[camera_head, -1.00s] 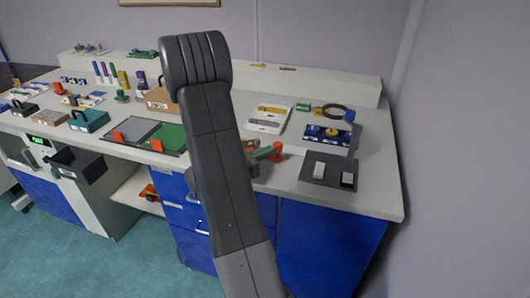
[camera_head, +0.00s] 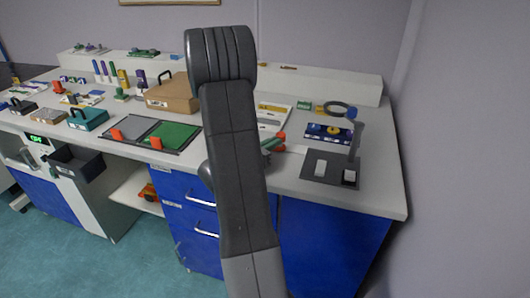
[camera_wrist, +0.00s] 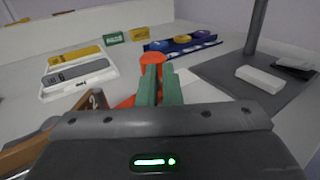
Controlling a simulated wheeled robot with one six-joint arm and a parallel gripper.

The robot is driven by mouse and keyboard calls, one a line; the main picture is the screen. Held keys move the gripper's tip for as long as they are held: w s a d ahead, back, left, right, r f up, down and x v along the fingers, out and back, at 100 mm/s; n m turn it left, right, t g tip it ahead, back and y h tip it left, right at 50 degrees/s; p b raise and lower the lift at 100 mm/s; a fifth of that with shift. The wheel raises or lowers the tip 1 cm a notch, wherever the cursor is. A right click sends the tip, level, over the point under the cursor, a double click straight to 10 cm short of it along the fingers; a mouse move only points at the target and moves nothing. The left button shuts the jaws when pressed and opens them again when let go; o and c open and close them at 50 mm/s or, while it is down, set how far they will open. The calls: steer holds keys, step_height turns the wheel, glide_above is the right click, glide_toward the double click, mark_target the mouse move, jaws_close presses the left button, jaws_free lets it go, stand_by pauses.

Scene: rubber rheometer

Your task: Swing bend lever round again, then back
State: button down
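The bend lever is a red-orange piece with a rounded upright handle (camera_wrist: 152,59), seen in the wrist view at the fingertips. More red shows low on the left of the fingers. My gripper (camera_wrist: 160,80) has two green fingers close together, and they appear shut around the handle, whose top stands just beyond the tips. In the head view my gripper (camera_head: 270,144) shows only partly beside the red lever (camera_head: 281,136), because my dark arm link hides most of it. The lever's pivot and base are hidden.
To the right lie a dark tray (camera_head: 312,186) with white blocks and an upright post. Behind are a blue rack (camera_wrist: 182,44) with coloured knobs and a white tray (camera_wrist: 78,78). A brown wooden case (camera_head: 172,96) stands left of my arm. Bare bench shows between them.

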steer(key=shift+w+d+b, duration=0.25)
steer(key=shift+w+b, duration=0.1)
steer(key=shift+w, duration=0.25)
steer(key=shift+w+d+b, duration=0.2)
steer(key=shift+w+b, duration=0.15)
steer(key=shift+w, duration=0.35)
